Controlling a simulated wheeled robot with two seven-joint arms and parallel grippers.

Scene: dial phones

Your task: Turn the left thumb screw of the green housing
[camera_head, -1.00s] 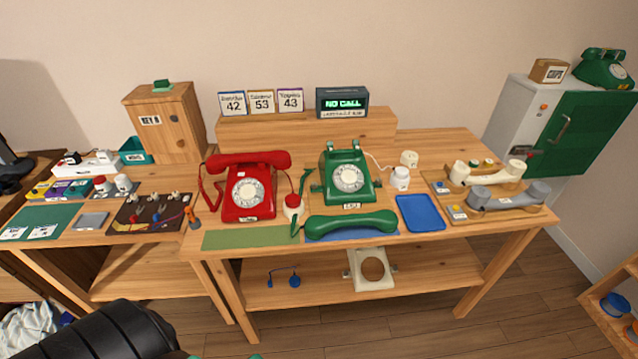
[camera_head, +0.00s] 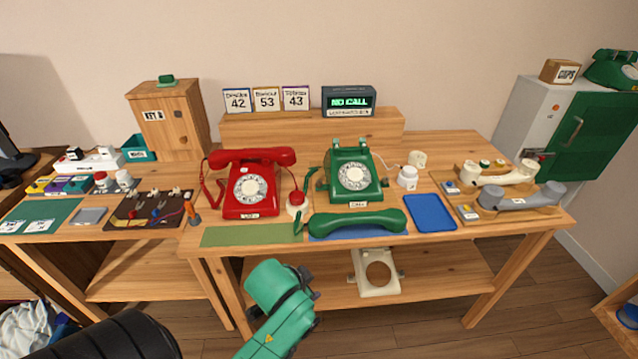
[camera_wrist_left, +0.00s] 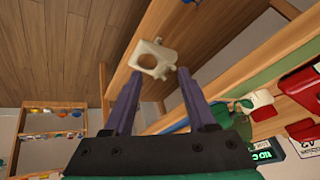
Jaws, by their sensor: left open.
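The green housing (camera_head: 355,180) is the body of a green dial phone, upright at the middle of the table. Its left thumb screw (camera_head: 322,187) shows only as a small green knob low on its left side. The green handset (camera_head: 357,224) lies in front of it on a blue mat. My left arm reaches up from the bottom in the head view, below the table's front edge, with its fingers not clearly visible there. In the left wrist view my left gripper (camera_wrist_left: 157,74) is open, its two purple fingers apart with nothing between them. My right gripper is not in view.
A red phone (camera_head: 249,187) and a red-topped button (camera_head: 297,202) stand left of the housing. A white cup (camera_head: 407,177) and a blue tray (camera_head: 430,212) are to its right. A cream holed plate (camera_head: 362,287) is on the lower shelf.

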